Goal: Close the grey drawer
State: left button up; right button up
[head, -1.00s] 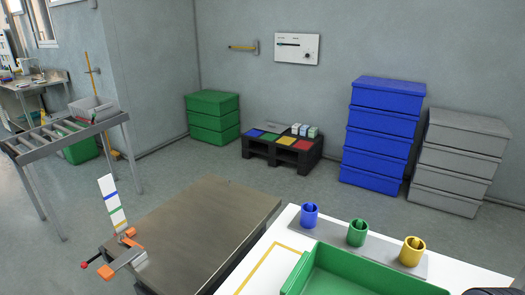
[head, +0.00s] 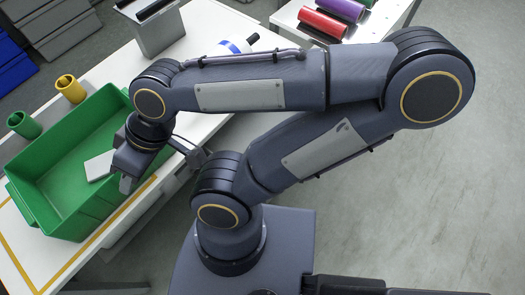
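I see no drawer standing open for certain. A stack of grey drawers or boxes (head: 62,32) shows at the top left, cut off by the frame's edge. My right gripper (head: 127,182) hangs over the green tray on the white table, far from that stack. Its fingertips are small and partly hidden by the wrist, so I cannot tell whether it is open. My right arm covers much of the table's near side and what lies under it. My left gripper is out of view.
The green tray (head: 38,205) holds a flat white piece (head: 100,166). Green (head: 24,125) and yellow (head: 70,88) cups stand behind it. A grey container (head: 152,32) stands on the white table. Red (head: 322,24) and purple (head: 341,9) rolls lie at the top. Floor is clear at right.

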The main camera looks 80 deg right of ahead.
aim_at(236, 135)
jog(key=k+j+z, duration=0.1)
jog(key=z, duration=0.35)
jog(key=k+z, duration=0.1)
jog(key=z, duration=0.35)
jog(key=k+z, duration=0.1)
jog(key=z, duration=2.05)
jog(key=k+j+u, duration=0.1)
jog(key=j, duration=0.2)
